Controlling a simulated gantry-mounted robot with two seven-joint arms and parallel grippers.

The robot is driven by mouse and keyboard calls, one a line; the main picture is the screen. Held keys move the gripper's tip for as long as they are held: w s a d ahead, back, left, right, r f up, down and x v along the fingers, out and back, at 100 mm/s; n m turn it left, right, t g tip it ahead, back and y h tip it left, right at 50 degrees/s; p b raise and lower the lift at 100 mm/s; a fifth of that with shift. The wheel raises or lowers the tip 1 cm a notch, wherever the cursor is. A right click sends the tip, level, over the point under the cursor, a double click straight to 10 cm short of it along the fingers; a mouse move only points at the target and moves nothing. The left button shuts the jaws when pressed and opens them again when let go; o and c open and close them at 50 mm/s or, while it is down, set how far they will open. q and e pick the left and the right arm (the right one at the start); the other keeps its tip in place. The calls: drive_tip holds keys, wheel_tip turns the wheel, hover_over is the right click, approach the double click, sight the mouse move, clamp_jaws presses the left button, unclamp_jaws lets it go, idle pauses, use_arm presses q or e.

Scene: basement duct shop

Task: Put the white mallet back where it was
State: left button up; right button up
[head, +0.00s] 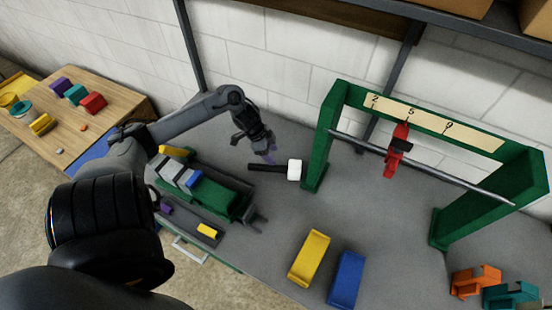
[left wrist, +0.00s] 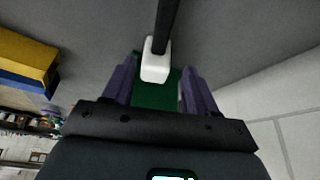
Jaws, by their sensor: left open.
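The white mallet lies on the grey bench, its white head (head: 295,170) near the foot of the green frame's left post and its black handle (head: 268,168) pointing left. My left gripper (head: 268,157) is just above and behind the handle, with purple fingers pointing down. In the left wrist view, the open fingers (left wrist: 158,80) stand apart, with the mallet's white head (left wrist: 155,68) showing between and just beyond their tips and the handle (left wrist: 168,22) running away upward. Contact cannot be told. My right gripper is not in view.
A green frame (head: 313,150) with a numbered strip carries a red clamp (head: 398,145) on its rod. Yellow (head: 309,258) and blue (head: 346,278) blocks stand at the front. A green rack (head: 212,197) holds several blocks. Orange (head: 474,281) and teal (head: 510,295) pieces stand front right. Mid-bench is clear.

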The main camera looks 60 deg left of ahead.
use_arm(q)
drive_tip(key=d+f+t+y, duration=0.2)
drive_tip(key=d+f, duration=0.2)
drive_tip(key=d, duration=1.2)
drive_tip(key=s+d+r+n, duration=0.1)
drive_tip(key=s+d+r, duration=0.1)
drive_tip(key=d, duration=0.3)
drive_tip(key=s+d+r+n+g, duration=0.1)
drive_tip(key=s+d+r, duration=0.2)
drive_tip(key=s+d, duration=0.1)
drive_tip(key=s+d+r+n+g, duration=0.1)
drive_tip(key=s+d+r+n, duration=0.1)
drive_tip(key=d, duration=0.5)
drive_tip(key=shift+s+r, duration=0.55)
drive_tip(key=shift+s, duration=0.5)
drive_tip(key=shift+d+r, duration=0.1)
wheel_tip(320, 180, up, 12)
drive_tip(key=p, duration=1.2)
drive_tip(key=shift+r+p, duration=0.15)
drive_tip(key=shift+p, duration=0.15)
